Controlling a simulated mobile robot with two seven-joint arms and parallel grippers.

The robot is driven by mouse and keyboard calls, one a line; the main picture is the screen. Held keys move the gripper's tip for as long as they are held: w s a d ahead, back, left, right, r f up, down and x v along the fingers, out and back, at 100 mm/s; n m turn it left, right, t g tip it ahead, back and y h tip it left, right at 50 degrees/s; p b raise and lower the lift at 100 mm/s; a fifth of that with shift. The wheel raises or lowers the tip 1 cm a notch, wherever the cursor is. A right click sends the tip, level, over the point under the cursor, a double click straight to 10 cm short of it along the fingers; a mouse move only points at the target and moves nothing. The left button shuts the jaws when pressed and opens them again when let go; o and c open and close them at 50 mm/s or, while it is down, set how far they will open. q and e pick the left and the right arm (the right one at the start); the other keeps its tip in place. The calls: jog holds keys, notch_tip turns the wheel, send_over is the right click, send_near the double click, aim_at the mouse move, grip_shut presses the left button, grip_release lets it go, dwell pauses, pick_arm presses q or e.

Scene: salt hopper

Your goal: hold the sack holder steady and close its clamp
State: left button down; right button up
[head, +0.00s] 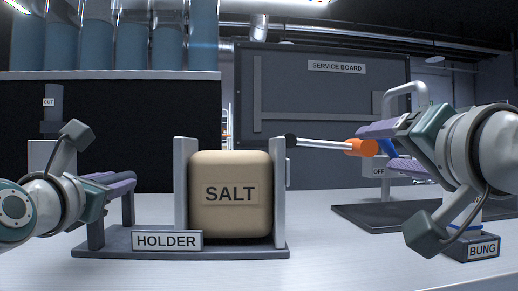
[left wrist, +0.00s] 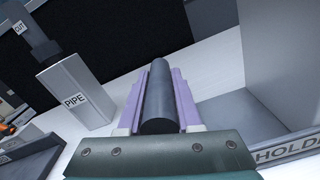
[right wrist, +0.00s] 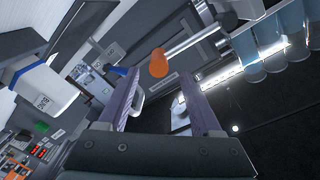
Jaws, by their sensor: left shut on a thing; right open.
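The sack holder (head: 110,242) stands on the white bench, with a tan SALT sack (head: 230,212) upright between its two grey posts. My left gripper (head: 125,182) is shut on the holder's handle bar, left of the sack. In the left wrist view the dark handle bar (left wrist: 158,98) lies between the purple fingers. The clamp lever (head: 318,143) sticks out to the right from the top of the right post and ends in an orange knob (head: 360,147). My right gripper (right wrist: 158,78) is open, and the orange knob (right wrist: 158,62) shows between and around its fingertips. Contact cannot be told.
A BUNG block (head: 482,250) stands at the right front, below my right arm. A dark tray (head: 375,218) with an OFF-marked unit is behind it. The service board (head: 330,110) is at the back. A PIPE block (left wrist: 75,98) stands left of the handle. The front bench is clear.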

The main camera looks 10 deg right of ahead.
pick_arm(q)
jog(key=shift+f, duration=0.65)
jog(key=c, duration=0.9)
grip_release()
jog(key=shift+o, duration=1.3)
jog(key=shift+s, duration=0.2)
jog(key=shift+o, duration=0.6)
jog(key=shift+w+r, duration=0.1)
jog(key=shift+r, duration=0.15)
